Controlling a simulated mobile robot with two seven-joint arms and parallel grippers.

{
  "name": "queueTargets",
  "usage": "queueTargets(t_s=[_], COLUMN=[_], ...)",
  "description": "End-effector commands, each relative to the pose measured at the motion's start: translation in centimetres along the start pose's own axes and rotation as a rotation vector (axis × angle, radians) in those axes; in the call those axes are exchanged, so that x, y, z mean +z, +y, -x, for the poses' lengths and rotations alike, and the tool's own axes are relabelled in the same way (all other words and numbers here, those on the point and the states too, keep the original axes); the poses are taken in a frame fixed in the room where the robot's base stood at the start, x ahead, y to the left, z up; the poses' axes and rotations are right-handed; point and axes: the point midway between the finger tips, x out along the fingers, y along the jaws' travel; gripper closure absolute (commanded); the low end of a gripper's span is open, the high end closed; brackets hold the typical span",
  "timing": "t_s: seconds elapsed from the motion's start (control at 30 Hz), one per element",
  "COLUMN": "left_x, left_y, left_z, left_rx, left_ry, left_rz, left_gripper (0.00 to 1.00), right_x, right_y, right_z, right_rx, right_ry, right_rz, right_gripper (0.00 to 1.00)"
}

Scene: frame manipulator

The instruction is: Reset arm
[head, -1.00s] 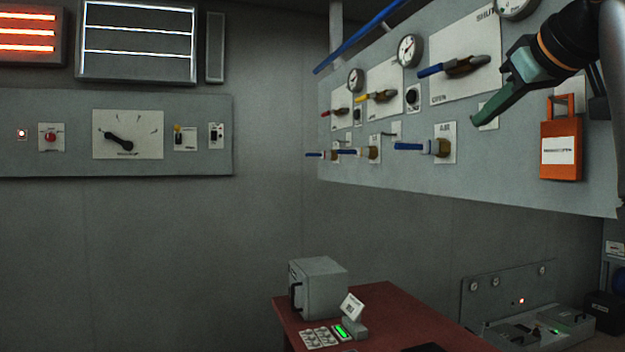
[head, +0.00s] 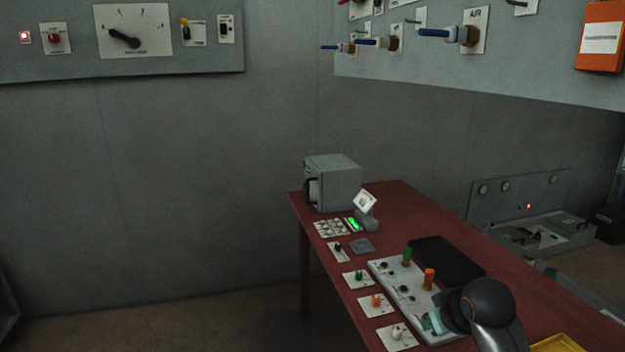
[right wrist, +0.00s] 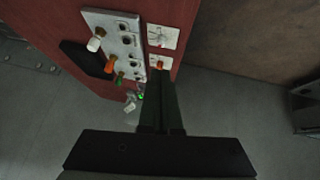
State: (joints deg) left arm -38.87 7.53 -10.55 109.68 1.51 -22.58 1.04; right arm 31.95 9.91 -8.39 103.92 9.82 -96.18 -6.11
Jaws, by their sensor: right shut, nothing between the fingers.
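My right gripper (head: 434,322) is low in the head view, over the near part of the red table (head: 410,205). Its fingers are mostly hidden by my own arm there. In the right wrist view the right gripper (right wrist: 160,76) has its dark green fingers together, with nothing between them. The fingertips overlap the table edge beside a white switch panel in that picture; I cannot tell the gap to it. My left gripper is not in view.
A white panel (head: 393,285) with green and orange knobs lies on the table, beside small switch plates (head: 375,303) and a black tray (head: 447,260). A grey box (head: 335,183) stands at the far end. Wall panels (head: 450,60) hang above. Floor is clear at left.

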Motion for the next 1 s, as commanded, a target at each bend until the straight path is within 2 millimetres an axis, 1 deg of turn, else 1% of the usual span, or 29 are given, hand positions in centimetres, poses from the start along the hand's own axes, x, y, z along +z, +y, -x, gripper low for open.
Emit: queueTargets(t_s=[0.03, 0.13, 0.23, 0.27, 0.3, 0.37, 0.4, 0.5, 0.6, 0.7, 0.9, 1.0], left_x=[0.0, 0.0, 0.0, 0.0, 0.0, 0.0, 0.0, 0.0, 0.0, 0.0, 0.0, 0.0], left_y=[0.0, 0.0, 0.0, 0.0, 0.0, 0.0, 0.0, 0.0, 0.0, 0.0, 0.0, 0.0], left_z=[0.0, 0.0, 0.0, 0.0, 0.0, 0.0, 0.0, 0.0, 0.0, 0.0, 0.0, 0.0], left_rx=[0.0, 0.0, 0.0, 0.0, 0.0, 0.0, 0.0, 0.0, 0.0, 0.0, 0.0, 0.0], left_ry=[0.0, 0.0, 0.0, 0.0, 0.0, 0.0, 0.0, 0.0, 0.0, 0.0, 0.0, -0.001], left_rz=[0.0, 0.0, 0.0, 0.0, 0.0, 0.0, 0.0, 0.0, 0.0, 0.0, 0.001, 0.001], left_gripper=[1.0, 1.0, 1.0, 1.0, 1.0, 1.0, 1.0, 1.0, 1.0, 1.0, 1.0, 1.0], right_x=[2.9, 7.9, 12.8, 14.2, 16.1, 18.9, 20.7, 24.6, 27.7, 30.1, 34.1, 33.6], right_y=[-1.1, -3.0, -4.8, -5.3, -6.0, -7.0, -7.7, -9.0, -10.0, -10.7, -11.9, -12.3], right_z=[-0.8, -1.6, -1.7, -1.6, -1.4, -0.9, -0.5, 1.0, 2.5, 4.0, 7.1, 4.5], right_rx=[-0.011, -0.025, -0.038, -0.043, -0.048, -0.055, -0.06, -0.069, -0.075, -0.079, -0.084, -0.089], right_ry=[-0.029, -0.073, -0.117, -0.13, -0.148, -0.174, -0.191, -0.232, -0.266, -0.295, -0.351, -0.285], right_rz=[-0.004, -0.016, -0.028, -0.033, -0.039, -0.05, -0.057, -0.074, -0.091, -0.104, -0.131, -0.13], right_gripper=[1.0, 1.0, 1.0, 1.0, 1.0, 1.0, 1.0, 1.0, 1.0, 1.0, 1.0, 1.0])
